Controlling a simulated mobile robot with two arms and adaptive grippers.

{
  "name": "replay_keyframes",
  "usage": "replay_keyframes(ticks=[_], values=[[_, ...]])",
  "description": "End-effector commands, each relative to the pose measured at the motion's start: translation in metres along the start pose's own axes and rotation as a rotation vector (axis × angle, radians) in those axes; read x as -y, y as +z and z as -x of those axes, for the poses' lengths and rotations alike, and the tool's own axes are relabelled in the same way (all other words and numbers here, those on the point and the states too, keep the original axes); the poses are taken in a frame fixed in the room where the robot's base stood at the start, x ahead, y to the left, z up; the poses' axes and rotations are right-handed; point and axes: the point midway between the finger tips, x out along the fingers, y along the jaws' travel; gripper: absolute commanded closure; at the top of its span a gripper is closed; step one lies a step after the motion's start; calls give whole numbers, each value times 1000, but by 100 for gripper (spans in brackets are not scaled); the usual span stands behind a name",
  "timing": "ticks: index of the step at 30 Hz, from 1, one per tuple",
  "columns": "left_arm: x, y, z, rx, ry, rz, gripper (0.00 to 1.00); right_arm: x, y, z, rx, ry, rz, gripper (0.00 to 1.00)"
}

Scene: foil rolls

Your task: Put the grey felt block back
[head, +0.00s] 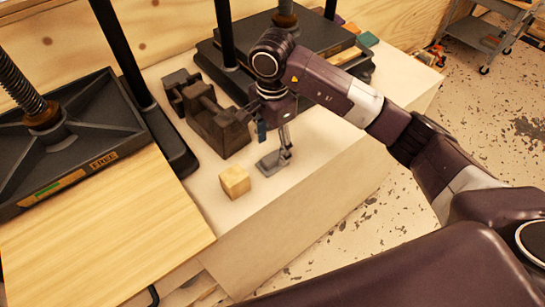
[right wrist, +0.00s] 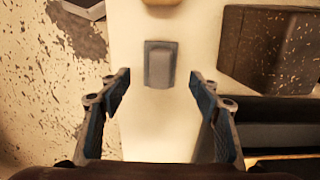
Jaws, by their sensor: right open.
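The grey felt block (head: 270,164) lies on the pale bench top, below my right gripper (head: 274,142). In the right wrist view the block (right wrist: 160,65) shows as a dark grey rectangle with a lighter raised middle. It lies just beyond the gap between the fingertips of my right gripper (right wrist: 158,88). The two fingers are spread and nothing is between them. In the head view the gripper partly covers the block, and whether it touches the block cannot be told. My left gripper is out of view.
A light wooden cube (head: 235,182) stands near the block, toward the bench front. A dark brown holder (head: 216,128) stands behind-left. Black presses (head: 70,140) with upright posts flank the bench. Speckled floor (head: 400,220) lies off the bench's right edge.

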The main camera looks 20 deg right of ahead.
Motion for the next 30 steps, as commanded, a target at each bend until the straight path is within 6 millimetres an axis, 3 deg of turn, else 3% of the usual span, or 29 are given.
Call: replay_keyframes(ticks=[6, 12, 30], values=[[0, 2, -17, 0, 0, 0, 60, 1, -1, 43, -2, -5, 0, 43], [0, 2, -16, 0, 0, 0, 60, 1, -1, 63, -1, -1, 0, 43], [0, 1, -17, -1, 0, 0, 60, 0, 0, 68, 0, 1, -1, 43]])
